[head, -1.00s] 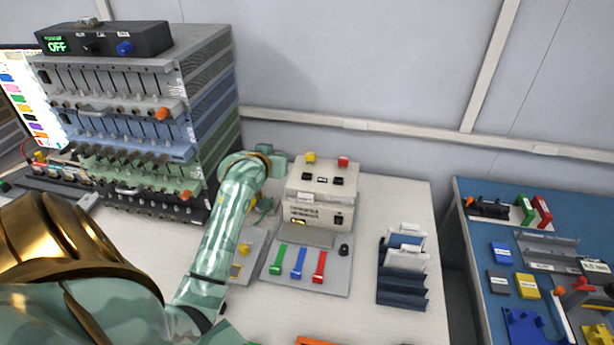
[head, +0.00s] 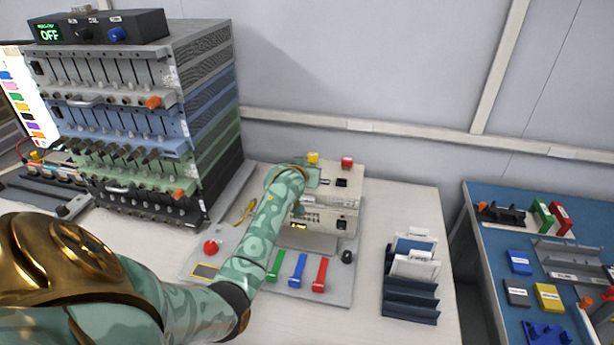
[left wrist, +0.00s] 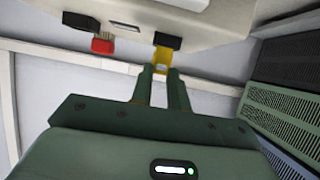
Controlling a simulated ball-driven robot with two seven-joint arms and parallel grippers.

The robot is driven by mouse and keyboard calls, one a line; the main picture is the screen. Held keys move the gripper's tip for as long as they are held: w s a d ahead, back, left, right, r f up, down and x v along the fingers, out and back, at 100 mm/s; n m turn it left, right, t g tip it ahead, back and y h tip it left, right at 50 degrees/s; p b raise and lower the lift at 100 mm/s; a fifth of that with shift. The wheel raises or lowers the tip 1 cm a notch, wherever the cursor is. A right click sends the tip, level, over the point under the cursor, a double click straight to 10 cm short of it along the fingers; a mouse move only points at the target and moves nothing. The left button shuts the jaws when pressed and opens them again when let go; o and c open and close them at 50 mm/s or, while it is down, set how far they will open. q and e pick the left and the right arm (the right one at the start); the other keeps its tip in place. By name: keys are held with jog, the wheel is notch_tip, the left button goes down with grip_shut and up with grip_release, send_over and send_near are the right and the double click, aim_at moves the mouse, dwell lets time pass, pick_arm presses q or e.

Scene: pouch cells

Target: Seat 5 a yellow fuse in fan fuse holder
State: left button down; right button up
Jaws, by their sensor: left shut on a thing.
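My left arm reaches across the head view to the white box (head: 335,215), where its hand (head: 312,174) is over the top left part. The arm and hand hide the fingers there. In the left wrist view my left gripper (left wrist: 162,72) is shut on a yellow fuse (left wrist: 162,68), seen at the fingertips close to a black holder (left wrist: 168,40). I cannot tell whether the fuse touches the holder. My right gripper is out of view.
A red knob (head: 211,247) is left of my arm. A dark rack (head: 410,300) stands right. The tall cell cabinet (head: 205,130) is left. Bare table lies between box and rack.

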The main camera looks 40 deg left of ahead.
pick_arm(q)
jog(key=shift+f, duration=0.6)
jog(key=c, duration=1.4)
grip_release()
jog(key=shift+o, duration=0.2)
jog(key=shift+r, duration=0.25)
jog(key=p+v, duration=0.5)
jog(key=v, duration=0.7)
jog(key=shift+f, duration=0.1)
